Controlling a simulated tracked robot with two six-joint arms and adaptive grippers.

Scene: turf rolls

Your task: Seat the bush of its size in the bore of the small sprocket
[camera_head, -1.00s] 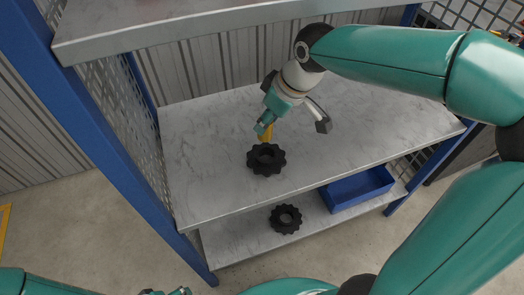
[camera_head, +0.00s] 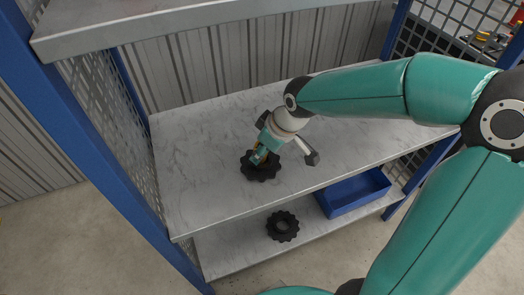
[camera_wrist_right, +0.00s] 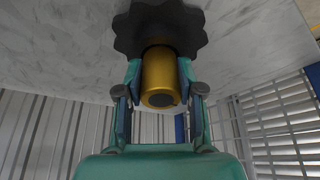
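A black toothed sprocket (camera_head: 262,174) lies flat on the middle shelf, below my right gripper (camera_head: 259,155). A second black sprocket (camera_head: 283,226) lies on the lower shelf, its bore empty; which is the small one by size I cannot tell for sure. In the right wrist view my gripper (camera_wrist_right: 160,80) has its two fingers closed on the sides of a brass bush (camera_wrist_right: 159,75). The bush's far end meets the bore of the sprocket (camera_wrist_right: 160,25); how deep it sits is hidden. My left gripper is out of view.
A blue open bin (camera_head: 352,192) stands on the lower shelf at right. The middle shelf (camera_head: 200,185) is otherwise bare around the sprocket. An upper shelf (camera_head: 180,22) overhangs it, with a blue post (camera_head: 95,150) at left and mesh sides.

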